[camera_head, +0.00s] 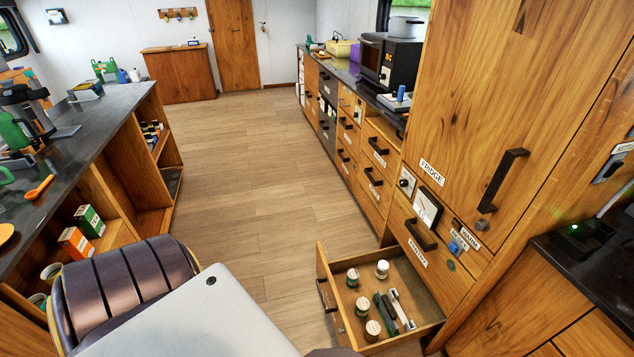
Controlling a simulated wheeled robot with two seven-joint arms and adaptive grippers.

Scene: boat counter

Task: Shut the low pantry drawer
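The low pantry drawer (424,293) is pulled well out of the wooden cabinet at the bottom right, below the front labelled PANTRY (418,253). Its front faces left over the floor and has a dark handle (326,297). Inside stand several small jars with pale lids, such as a white jar (382,269) and a green one (372,331). A white-and-dark long item (401,309) and a dark green item (384,312) lie beside them. Neither of my grippers can be made out in the head view.
Clear wooden floor (235,190) runs between the two counters. The left counter (95,125) has open shelves below. The fridge door (480,110) stands above the pantry. A dark ribbed thing (125,285) and a grey panel fill the lower left.

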